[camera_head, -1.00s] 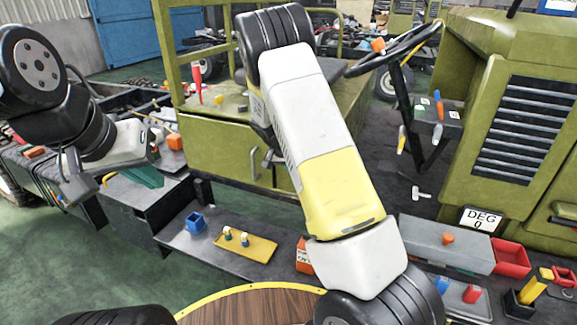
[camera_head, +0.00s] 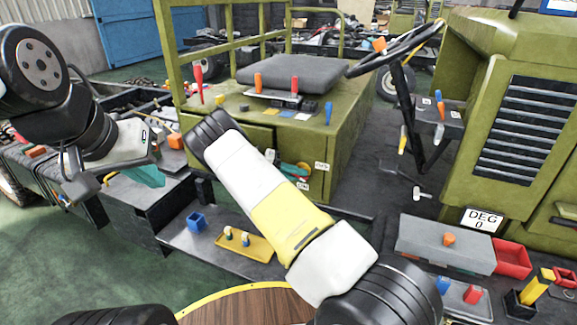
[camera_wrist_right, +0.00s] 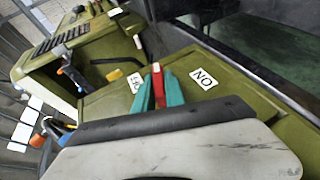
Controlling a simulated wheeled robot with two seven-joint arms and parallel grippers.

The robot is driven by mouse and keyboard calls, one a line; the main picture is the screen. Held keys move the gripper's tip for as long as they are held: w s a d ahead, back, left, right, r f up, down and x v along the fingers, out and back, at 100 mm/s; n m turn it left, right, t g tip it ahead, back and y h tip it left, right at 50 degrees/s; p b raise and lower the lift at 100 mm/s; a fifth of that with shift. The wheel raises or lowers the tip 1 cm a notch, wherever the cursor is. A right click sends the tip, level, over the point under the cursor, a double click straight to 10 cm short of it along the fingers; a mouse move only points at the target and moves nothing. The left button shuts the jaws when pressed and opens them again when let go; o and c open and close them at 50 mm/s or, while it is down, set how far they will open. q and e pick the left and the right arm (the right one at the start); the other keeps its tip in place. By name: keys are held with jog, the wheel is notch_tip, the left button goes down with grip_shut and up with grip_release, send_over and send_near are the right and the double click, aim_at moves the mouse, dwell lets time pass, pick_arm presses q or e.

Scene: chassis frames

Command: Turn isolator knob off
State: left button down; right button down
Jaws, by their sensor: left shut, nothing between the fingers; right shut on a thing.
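The isolator knob is red (camera_wrist_right: 157,85) and sits on the green front panel below the seat. It stands between my right gripper's teal fingers (camera_wrist_right: 158,92), which are shut on it. In the head view the right gripper (camera_head: 293,170) is at this panel, partly behind my forearm, with a bit of the red knob (camera_head: 304,166) beside it. An ON label (camera_wrist_right: 204,79) appears upside down right of the fingers; a partly hidden OFF label (camera_wrist_right: 135,82) is left of them. My left gripper (camera_head: 148,177) is shut and empty at the left, away from the panel.
The grey seat (camera_head: 292,75) and a ledge with several small tools are above the panel. The steering wheel (camera_head: 395,50) is to the right. A yellow tray (camera_head: 262,251) and blue box (camera_head: 195,222) lie on the lower step. A grey case (camera_head: 425,243) stands at right.

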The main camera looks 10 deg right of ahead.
jog(key=shift+f+n+g+h, duration=0.15)
jog(key=shift+n+g+h, duration=0.4)
jog(key=shift+h, duration=1.15)
jog(key=c, duration=1.4)
grip_release()
